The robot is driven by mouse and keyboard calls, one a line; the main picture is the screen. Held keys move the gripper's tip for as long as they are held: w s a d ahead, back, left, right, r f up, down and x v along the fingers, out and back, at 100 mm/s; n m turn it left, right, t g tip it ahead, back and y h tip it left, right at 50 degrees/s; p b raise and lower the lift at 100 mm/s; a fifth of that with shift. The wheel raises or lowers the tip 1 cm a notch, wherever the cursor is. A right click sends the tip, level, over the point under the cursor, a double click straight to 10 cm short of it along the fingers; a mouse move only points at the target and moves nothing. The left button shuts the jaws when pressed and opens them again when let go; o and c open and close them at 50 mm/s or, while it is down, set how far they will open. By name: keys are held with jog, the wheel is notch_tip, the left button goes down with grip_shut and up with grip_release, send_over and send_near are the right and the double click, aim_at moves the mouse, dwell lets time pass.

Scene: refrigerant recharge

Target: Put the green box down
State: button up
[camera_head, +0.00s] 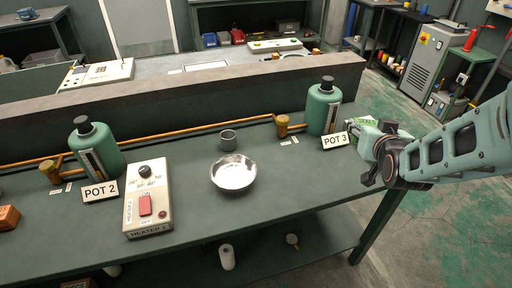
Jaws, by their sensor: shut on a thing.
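My gripper (376,134) reaches in from the right, over the right end of the green workbench (290,184), just right of the POT 3 sign. It is shut on the green box (366,128), a small pale green and white shape at the fingers. The wrist and fingers hide much of the box, and its details are too small to make out. I cannot tell whether the box touches the bench.
The POT 3 sign (336,140) and green pot 3 (323,106) stand close left of my gripper. A metal bowl (233,173), grey cup (228,139), heater 2 (148,203) and pot 2 (95,148) stand further left. The bench front right of the bowl is clear.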

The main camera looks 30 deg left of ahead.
jog(key=s+a+f+n+g+y+b, duration=0.25)
jog(key=s+a+b, duration=0.45)
jog(key=a, duration=0.5)
jog(key=s+a+f+n+g+y+b, duration=0.1)
jog(key=s+a+f+n+y+b, duration=0.25)
jog(key=s+a+b, duration=0.6)
jog(key=p, duration=0.2)
send_over(306, 182)
jog(key=shift+m+h, duration=0.3)
jog(key=shift+h, duration=0.1)
jog(key=f, duration=0.9)
jog(key=shift+s+a+f, duration=0.15)
jog(key=shift+a+f, duration=0.05)
jog(key=shift+a, duration=0.15)
jog(key=shift+d+f, duration=0.1)
jog(key=shift+f, duration=0.1)
jog(key=shift+w+d+f+b, duration=0.15)
jog(key=shift+f+b, duration=0.35)
jog(key=shift+f, duration=0.4)
jog(key=shift+w+d+f+b, duration=0.1)
jog(key=shift+f+b, duration=0.35)
jog(key=shift+f, duration=0.4)
jog(key=shift+f, duration=0.1)
